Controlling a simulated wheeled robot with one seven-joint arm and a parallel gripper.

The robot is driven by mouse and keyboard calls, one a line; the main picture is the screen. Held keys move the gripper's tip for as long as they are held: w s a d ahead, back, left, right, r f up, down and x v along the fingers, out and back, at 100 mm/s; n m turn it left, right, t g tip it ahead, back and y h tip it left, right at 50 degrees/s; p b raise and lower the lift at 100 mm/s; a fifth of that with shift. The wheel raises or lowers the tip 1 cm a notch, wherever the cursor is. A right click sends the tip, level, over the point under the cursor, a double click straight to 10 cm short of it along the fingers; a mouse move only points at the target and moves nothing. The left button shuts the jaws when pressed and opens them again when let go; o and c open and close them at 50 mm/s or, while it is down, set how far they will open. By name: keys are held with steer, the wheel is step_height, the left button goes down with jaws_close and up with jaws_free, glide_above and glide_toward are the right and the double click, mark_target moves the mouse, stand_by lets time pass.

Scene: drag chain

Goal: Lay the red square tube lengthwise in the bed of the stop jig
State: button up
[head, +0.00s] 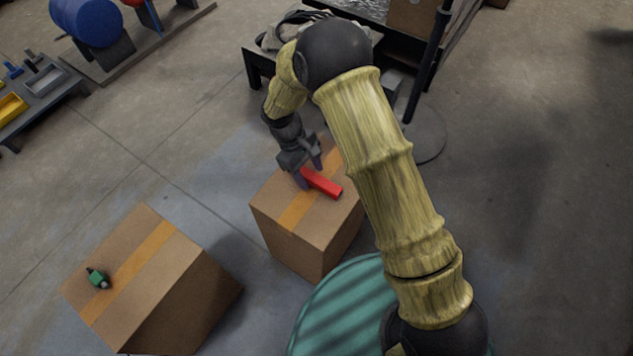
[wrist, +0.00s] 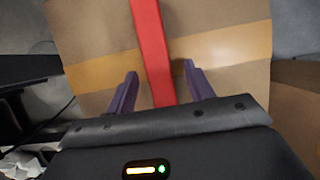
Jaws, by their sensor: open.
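The red square tube (head: 323,184) lies on top of a cardboard box (head: 292,216), across its tape strip. My gripper (head: 309,169) is open at the tube's far-left end in the head view. In the wrist view, the tube (wrist: 151,45) runs between the two spread purple fingers of my gripper (wrist: 159,70), with a gap on each side. Its near end is hidden behind the gripper body. I cannot tell for certain which thing is the stop jig; a grey bench with a yellow trough (head: 11,107) and a grey trough (head: 45,79) is cut off at the left edge.
A second cardboard box (head: 150,280) with a small green object (head: 97,278) stands at lower left. A teal ribbed round thing (head: 345,305) is close in front. A blue drum (head: 88,20) is at upper left. Open floor lies between the boxes and the bench.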

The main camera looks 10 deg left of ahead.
mark_target(310, 174)
steer(key=shift+d+f, duration=0.1)
steer(key=shift+f, duration=0.15)
stand_by(0.3)
jaws_close()
step_height(310, 174, up, 10)
steer(key=p, duration=0.3)
stand_by(0.7)
